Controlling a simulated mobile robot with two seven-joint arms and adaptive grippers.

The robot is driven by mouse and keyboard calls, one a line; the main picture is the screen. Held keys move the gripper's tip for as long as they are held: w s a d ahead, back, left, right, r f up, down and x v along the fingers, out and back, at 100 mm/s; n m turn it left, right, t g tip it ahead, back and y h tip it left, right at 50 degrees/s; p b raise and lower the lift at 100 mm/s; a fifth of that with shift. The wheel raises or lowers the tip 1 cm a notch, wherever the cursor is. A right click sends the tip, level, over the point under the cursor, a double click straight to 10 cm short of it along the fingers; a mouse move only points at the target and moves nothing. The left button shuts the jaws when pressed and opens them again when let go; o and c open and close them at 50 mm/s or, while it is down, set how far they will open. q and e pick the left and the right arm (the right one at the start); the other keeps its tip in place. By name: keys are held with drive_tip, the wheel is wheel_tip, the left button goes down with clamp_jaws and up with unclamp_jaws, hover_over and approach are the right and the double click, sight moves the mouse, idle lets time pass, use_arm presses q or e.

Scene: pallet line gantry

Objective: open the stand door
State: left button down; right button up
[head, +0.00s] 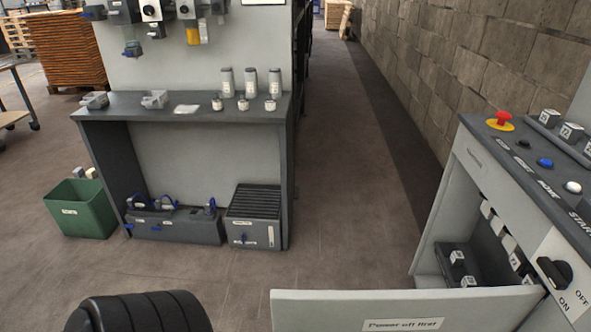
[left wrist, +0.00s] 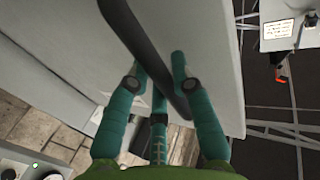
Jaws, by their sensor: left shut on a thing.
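The stand (head: 442,208) is a grey console at the right of the head view. Its door (head: 320,310) stands open, swung out to the left across the bottom of the view, with a "Power off first" label on the face I see. The stand's front opening shows an inside with small labelled blocks (head: 457,257). In the left wrist view, my left gripper (left wrist: 158,78) has its teal fingers on either side of a dark bar handle (left wrist: 135,32) on a pale panel (left wrist: 205,30), and is shut on it. The gripper is outside the head view. My right gripper is not seen.
The floor between bench and stand is clear.

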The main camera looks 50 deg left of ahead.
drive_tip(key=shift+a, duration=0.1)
use_arm(q)
drive_tip(key=c, duration=1)
unclamp_jaws()
drive_tip(key=shift+c, duration=0.2)
drive_tip(key=shift+s, duration=0.1)
drive_tip(key=v, duration=0.7)
drive_tip(key=shift+s, duration=0.15)
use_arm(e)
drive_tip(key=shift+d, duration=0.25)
